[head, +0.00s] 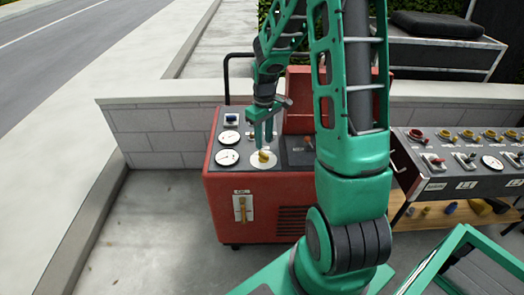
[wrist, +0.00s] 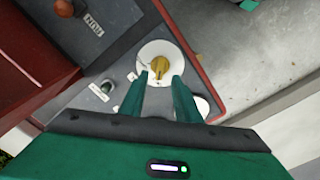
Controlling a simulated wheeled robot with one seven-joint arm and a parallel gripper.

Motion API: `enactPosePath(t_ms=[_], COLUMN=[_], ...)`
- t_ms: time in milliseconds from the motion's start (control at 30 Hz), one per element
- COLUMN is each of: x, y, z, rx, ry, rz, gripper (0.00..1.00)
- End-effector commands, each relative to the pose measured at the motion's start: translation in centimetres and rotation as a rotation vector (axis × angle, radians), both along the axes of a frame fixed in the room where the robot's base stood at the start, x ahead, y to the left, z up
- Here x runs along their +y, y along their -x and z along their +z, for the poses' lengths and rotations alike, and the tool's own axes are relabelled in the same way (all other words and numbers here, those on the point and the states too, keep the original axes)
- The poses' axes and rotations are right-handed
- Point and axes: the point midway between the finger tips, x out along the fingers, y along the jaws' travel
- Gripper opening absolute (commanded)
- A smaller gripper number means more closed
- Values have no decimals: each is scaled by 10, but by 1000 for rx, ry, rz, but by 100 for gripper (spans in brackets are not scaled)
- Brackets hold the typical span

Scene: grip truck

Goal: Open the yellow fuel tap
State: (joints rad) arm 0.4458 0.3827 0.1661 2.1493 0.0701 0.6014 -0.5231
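The yellow fuel tap (head: 263,156) is a small yellow knob on a round white plate, on the top panel of a red machine (head: 250,190). In the wrist view the tap (wrist: 159,66) shows just beyond and between my fingertips, on its white plate (wrist: 150,50). My gripper (head: 264,142) is above the tap, pointing down. In the wrist view the two green fingers of my gripper (wrist: 160,78) are apart with nothing clamped between them. I cannot tell how small the gap to the tap is.
Two white gauges (head: 228,147) sit left of the tap. A switch marked RUN (wrist: 65,8) is on the same panel. A raised red lid (head: 298,95) stands behind. A block wall (head: 150,135) is at the back and a control bench (head: 455,180) at the right.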

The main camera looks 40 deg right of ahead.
Motion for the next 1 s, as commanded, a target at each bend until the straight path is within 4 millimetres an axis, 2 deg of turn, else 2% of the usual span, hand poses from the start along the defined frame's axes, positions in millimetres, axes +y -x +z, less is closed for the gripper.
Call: enactPosePath(t_ms=[100, 300, 500, 733, 767, 867, 900, 1000], x=[0, 1, 0, 0, 0, 0, 0, 0], y=[1, 0, 0, 0, 0, 0, 0, 0], z=[-22, -46, -55, -56, -56, -56, -56, -56], rx=[3, 1, 0, -1, 0, 0, 0, 0], ry=[-1, -1, 0, 1, 1, 1, 1, 0], rz=[0, 1, 0, 0, 0, 0, 0, 0], gripper=[30, 30, 30, 30, 27, 3, 0, 0])
